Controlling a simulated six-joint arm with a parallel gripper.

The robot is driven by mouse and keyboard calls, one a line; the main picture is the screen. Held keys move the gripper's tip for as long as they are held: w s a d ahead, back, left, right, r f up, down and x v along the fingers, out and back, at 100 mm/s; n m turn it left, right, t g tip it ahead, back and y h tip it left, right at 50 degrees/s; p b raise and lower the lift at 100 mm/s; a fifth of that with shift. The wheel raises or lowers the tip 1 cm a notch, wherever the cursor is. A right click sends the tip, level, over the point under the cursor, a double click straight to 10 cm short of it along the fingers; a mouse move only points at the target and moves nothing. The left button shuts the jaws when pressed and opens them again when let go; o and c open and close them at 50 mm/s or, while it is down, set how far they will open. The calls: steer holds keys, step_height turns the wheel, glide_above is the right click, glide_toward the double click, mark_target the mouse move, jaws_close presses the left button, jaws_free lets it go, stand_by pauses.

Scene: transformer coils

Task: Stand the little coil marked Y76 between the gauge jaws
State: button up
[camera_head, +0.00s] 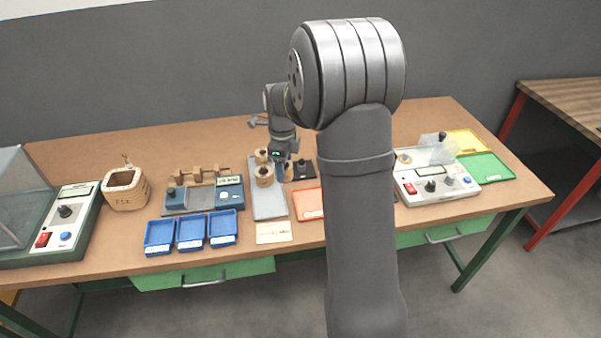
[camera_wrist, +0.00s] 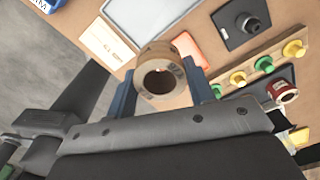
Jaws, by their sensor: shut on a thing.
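My gripper (camera_wrist: 162,88) has its two blue fingers on either side of a small tan coil (camera_wrist: 155,78) and is shut on it. The coil's round bore faces the wrist camera. Dark marks show on its side, too small to read. In the head view my gripper (camera_head: 281,160) is low by the grey tray (camera_head: 270,207), where two tan coils (camera_head: 264,175) show. The gauge (camera_head: 204,196), with blue blocks and a small display, stands to the left of that tray. I cannot make out the gap between its jaws clearly.
Three blue bins (camera_head: 190,233) sit in front of the gauge. A card (camera_head: 273,233) and an orange tray (camera_head: 308,205) lie near the front. A black plate with a post (camera_wrist: 243,22) and a rack with coloured pegs (camera_wrist: 265,62) are near my gripper. My arm hides part of the table.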

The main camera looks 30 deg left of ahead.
steer(key=s+a+f+n, duration=0.1)
steer(key=s+a+n, duration=0.1)
steer(key=s+a, duration=0.45)
steer(key=s+a+f+n, duration=0.1)
steer(key=s+a, duration=0.2)
steer(key=a, duration=0.6)
steer(key=s+a+n, duration=0.2)
steer(key=s+a, duration=0.2)
steer(key=a, duration=0.3)
steer(key=shift+s+f, duration=0.1)
steer(key=shift+f, duration=2.2)
steer(key=shift+f, duration=0.2)
steer(key=shift+f, duration=1.5)
steer(key=o, duration=1.5)
step_height(320, 180, up, 8)
